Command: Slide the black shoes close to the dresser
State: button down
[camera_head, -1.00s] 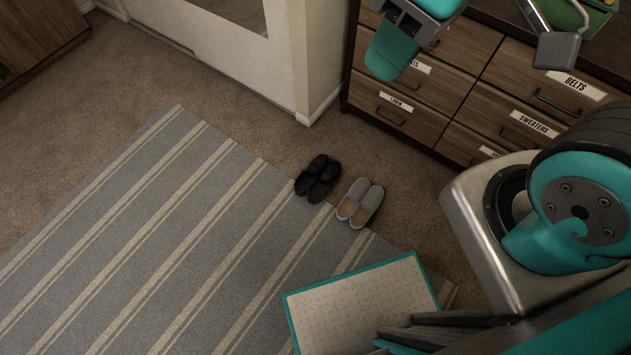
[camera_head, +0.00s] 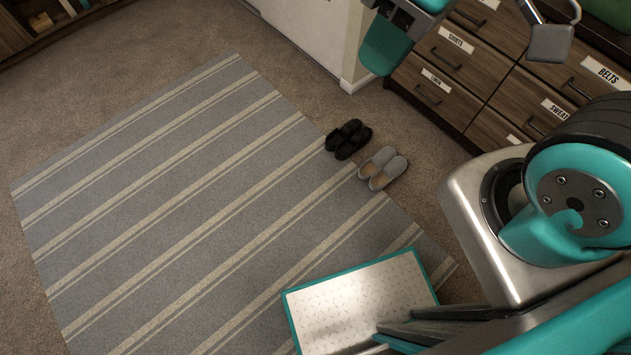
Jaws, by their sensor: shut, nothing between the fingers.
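The pair of black shoes (camera_head: 348,139) sits side by side at the right edge of the striped rug, near the middle of the head view. The wooden dresser (camera_head: 482,62) stands at the upper right, with labelled drawers. A strip of bare carpet lies between the shoes and the dresser. My gripper (camera_head: 382,46) is at the top of the view, above the carpet and in front of the dresser's left end. It is shut and empty, apart from the shoes. Part of it is cut off by the frame's top edge.
Grey slippers (camera_head: 383,168) sit just below and to the right of the black shoes. The striped grey rug (camera_head: 180,200) covers much of the floor. A pale wall or door edge (camera_head: 322,40) stands left of the dresser. Shelves (camera_head: 30,25) are at the far left corner.

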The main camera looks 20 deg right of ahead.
aim_at(352, 137)
jog(key=u, duration=0.2)
jog(key=k, duration=0.6)
jog(key=u, duration=1.15)
jog(key=i, duration=2)
jog(key=z, duration=1.1)
jog(key=i, duration=0.8)
jog(key=z, duration=0.9)
